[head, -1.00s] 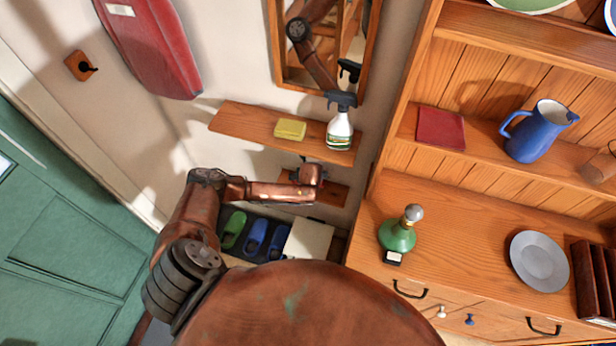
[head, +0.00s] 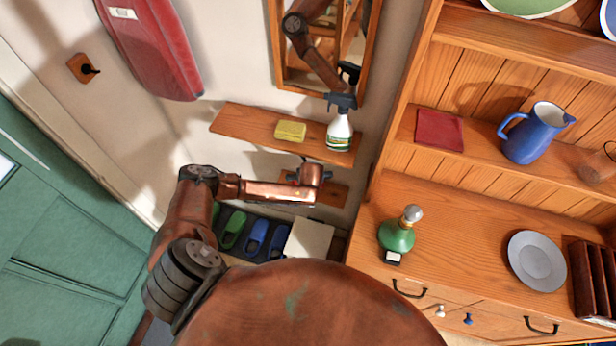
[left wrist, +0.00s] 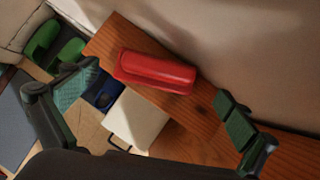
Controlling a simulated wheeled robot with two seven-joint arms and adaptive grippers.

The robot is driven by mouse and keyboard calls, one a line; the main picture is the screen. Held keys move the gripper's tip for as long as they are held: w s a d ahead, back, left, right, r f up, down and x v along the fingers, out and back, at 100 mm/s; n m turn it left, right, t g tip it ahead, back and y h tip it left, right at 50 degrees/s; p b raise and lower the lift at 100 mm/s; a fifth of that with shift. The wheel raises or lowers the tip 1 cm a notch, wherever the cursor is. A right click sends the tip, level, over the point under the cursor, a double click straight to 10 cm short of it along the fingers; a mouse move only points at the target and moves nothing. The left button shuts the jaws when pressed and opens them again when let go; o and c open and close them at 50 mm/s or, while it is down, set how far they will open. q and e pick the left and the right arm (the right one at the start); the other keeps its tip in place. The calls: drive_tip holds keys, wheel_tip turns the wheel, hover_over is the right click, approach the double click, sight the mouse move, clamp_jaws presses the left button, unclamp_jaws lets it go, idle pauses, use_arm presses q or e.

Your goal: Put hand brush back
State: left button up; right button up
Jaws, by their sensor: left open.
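A red, rounded oblong object (left wrist: 156,71) lies on a small wooden shelf (left wrist: 185,110) in the left wrist view. I cannot tell whether it is the hand brush; no bristles show. My left gripper (left wrist: 160,95) is open and empty, its two fingers spread on either side of the red object and apart from it. In the head view this gripper is mostly hidden by my wrist, over the small lower shelf (head: 332,194). The red object is not visible there. My right gripper is not in view.
An upper shelf (head: 240,124) holds a yellow sponge (head: 290,131) and a spray bottle (head: 339,130), just above my wrist. Slippers (head: 255,237) and a pale box (head: 308,238) are below. A dresser (head: 460,215) with a green bottle (head: 397,237) stands right.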

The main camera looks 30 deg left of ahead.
use_arm(q)
drive_tip(key=shift+v, duration=1.25)
